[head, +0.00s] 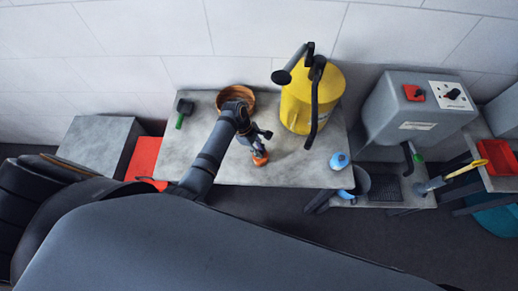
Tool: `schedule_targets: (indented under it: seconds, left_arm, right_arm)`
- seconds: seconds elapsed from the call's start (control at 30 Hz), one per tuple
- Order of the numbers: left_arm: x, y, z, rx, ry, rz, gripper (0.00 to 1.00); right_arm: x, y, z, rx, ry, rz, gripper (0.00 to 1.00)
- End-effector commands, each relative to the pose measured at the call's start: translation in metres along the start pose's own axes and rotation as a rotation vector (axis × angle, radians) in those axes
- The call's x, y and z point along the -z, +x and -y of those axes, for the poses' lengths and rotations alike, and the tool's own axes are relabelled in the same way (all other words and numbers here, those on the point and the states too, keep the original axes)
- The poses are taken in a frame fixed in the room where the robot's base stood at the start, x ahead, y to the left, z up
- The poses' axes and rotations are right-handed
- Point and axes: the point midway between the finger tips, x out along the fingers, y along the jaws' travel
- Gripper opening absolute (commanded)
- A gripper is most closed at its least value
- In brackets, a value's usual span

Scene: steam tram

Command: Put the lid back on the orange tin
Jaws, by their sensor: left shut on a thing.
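A small orange thing (260,158), which looks like the orange tin, is near the front edge of the grey table. My left gripper (257,148) is right above it, fingers pointing down. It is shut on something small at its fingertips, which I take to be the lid. The fingers hide most of it, and I cannot make out where lid and tin meet or whether the lid is seated. My right gripper is not in view.
A yellow can (297,107) with a dark spout and handle stands right of the gripper. A brown bowl (235,95) is behind my arm. A blue round container (340,161) sits at the table's right corner. A green-handled tool (182,113) lies at the left.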

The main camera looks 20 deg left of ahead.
Motion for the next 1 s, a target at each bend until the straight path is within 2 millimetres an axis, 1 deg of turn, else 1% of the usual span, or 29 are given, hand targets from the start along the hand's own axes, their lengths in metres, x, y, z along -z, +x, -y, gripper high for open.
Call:
schedule_targets:
  seconds: [0.27,0.3,0.47,0.67,0.7,0.87,1.0]
  left_arm:
    - [0.0,0.0002,-0.0001,0.0,0.0,0.0,0.0]
    - [0.0,0.0002,-0.0001,0.0,0.0,0.0,0.22]
    - [0.0,0.0002,-0.0001,0.0,0.0,0.0,0.44]
    - [0.0,0.0002,-0.0001,0.0,0.0,0.0,0.45]
    - [0.0,0.0002,0.0,0.0,0.0,0.0,0.46]
    - [0.0001,0.0002,0.0,0.0,0.0,0.0,0.67]
    - [0.0001,0.0002,0.0,0.0,0.0,0.0,0.67]
  right_arm:
    - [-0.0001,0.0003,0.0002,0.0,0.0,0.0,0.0]
    - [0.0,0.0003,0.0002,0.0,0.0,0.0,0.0]
    - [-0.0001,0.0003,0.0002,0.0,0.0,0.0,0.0]
    - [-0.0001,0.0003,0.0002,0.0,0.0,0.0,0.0]
    - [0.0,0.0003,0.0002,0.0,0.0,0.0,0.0]
    - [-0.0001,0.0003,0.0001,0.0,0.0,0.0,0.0]
    - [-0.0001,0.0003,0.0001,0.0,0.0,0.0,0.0]
